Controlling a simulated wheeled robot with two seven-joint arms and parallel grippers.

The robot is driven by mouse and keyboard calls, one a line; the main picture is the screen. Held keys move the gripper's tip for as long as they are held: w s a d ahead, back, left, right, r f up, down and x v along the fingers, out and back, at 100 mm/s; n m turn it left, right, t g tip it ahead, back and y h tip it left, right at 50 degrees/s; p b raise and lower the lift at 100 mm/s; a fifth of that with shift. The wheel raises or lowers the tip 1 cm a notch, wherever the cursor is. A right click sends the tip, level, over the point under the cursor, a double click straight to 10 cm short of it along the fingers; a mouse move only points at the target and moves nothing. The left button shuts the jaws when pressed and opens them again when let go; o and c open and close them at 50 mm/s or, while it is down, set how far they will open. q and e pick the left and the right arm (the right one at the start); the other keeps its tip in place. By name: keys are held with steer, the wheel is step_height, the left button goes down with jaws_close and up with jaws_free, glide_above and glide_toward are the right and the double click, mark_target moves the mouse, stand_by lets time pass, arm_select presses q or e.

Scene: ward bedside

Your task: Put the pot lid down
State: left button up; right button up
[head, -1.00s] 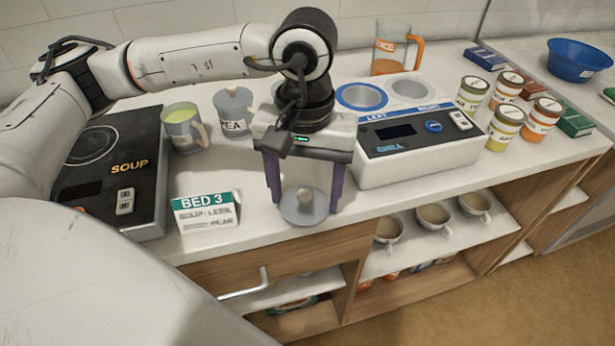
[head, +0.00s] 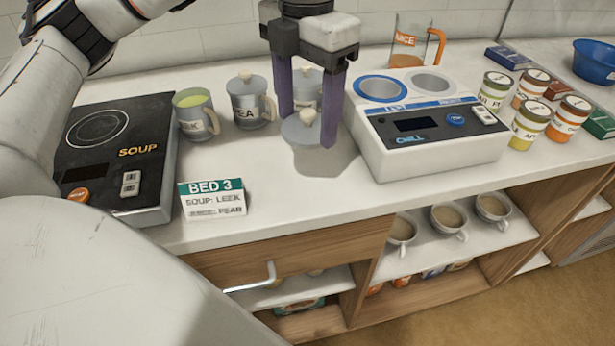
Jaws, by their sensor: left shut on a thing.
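The pot lid (head: 296,131) is a grey disc with a cream knob, lying level over the bare counter left of the chill unit. My left gripper (head: 307,127) points down with its purple fingers on either side of the lid and is shut on it. A shadow lies on the counter just below; I cannot tell whether the lid touches the counter. An open pot with green soup (head: 196,119) stands beside the hob. A lidded grey pot (head: 246,104) is right of it. Another lidded pot (head: 306,88) stands partly hidden behind my fingers. My right gripper is not in view.
The chill unit (head: 437,150) is close on the right, with several labelled jars beyond. A juice jug (head: 408,45) stands behind.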

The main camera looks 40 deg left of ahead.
mark_target(306, 177)
arm_select(q)
steer(key=shift+a+n, duration=0.1)
steer(key=shift+n, duration=0.2)
step_height(306, 177, down, 10)
steer(key=shift+r, duration=0.15)
steer(key=shift+f, duration=0.25)
steer(key=o, duration=1)
steer(key=shift+r, duration=0.1)
